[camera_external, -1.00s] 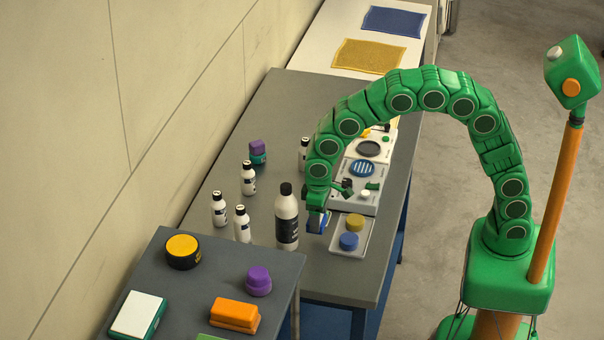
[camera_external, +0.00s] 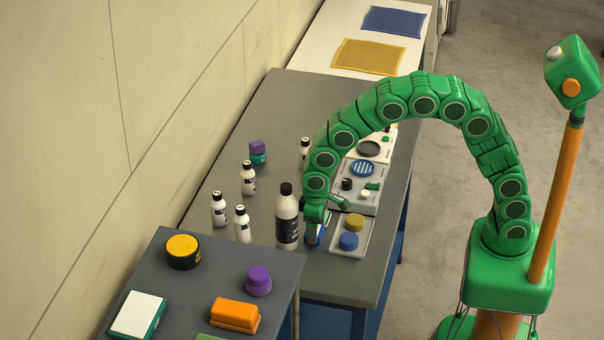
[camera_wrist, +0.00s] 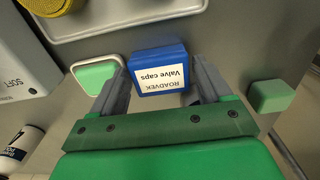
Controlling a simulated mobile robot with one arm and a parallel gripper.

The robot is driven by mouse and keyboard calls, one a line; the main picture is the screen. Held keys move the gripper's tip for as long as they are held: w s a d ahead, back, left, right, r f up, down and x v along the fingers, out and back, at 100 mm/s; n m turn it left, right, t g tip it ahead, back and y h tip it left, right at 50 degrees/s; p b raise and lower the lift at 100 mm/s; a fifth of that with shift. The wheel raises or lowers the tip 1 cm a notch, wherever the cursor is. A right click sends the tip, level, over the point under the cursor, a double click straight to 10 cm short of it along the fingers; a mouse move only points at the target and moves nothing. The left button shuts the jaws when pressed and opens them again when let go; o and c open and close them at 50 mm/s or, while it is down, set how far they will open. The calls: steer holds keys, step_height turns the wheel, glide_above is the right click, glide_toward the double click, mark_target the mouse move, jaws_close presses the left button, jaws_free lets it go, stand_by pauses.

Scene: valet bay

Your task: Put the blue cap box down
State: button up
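The blue cap box (camera_external: 312,236), with a white "Valve caps" label, is on the grey bench just left of the shallow tray, beside the large white bottle. In the wrist view the box (camera_wrist: 158,70) is between the two grey fingers, with narrow gaps at its sides. My gripper (camera_wrist: 158,82) is open around it. In the external view my gripper (camera_external: 315,220) is low over the box and hides part of it.
A large white bottle (camera_external: 287,217) stands close on the left, with several small bottles beyond. A console (camera_external: 358,199) lies behind the tray.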

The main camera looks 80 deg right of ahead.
step_height(320, 180, up, 11)
steer(key=s+d+r, duration=0.6)
steer(key=s, duration=0.4)
steer(key=s+d+g, duration=0.1)
steer(key=s+d, duration=0.3)
steer(key=s, duration=1.1)
steer(key=s+d, duration=0.4)
steer(key=s, duration=1.1)
steer(key=shift+s+g, duration=0.2)
steer(key=shift+g, duration=0.2)
steer(key=shift+r, duration=0.1)
